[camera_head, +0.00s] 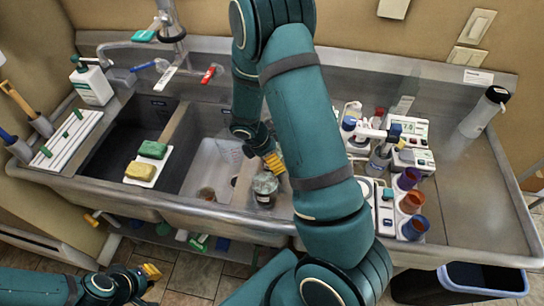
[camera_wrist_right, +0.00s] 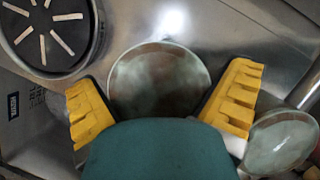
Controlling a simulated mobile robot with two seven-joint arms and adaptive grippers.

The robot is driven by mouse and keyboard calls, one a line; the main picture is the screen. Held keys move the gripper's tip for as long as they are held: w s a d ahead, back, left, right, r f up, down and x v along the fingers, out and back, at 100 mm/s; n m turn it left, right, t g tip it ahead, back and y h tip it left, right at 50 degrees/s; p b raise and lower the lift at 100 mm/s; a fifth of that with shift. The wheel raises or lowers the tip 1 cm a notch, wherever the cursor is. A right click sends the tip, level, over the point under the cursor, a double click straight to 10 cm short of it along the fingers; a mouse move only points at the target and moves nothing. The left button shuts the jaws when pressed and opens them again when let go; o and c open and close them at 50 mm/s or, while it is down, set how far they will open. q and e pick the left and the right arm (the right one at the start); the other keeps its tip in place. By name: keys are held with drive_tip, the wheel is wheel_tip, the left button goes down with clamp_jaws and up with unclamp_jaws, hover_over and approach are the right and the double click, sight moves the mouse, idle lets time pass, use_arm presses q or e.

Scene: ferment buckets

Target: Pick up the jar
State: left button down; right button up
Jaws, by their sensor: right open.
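A greyish glass jar (camera_head: 265,190) stands near the front of the sink in the head view. My right gripper (camera_head: 273,161) reaches down just behind it, partly hidden by my arm. In the right wrist view its yellow fingers are apart, and a round, cloudy grey-green jar top (camera_wrist_right: 158,78) shows between them; I see no grip on it. A second round, pale glassy top (camera_wrist_right: 282,143) lies outside the right finger.
A sponge block (camera_head: 153,150) and yellow sponge (camera_head: 140,171) lie on a white board by the dark basin. Several bottles, instruments and cups (camera_head: 411,202) crowd the right side. A blue-lined bin (camera_head: 485,276) stands below.

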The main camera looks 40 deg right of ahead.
drive_tip(key=c, duration=1.2)
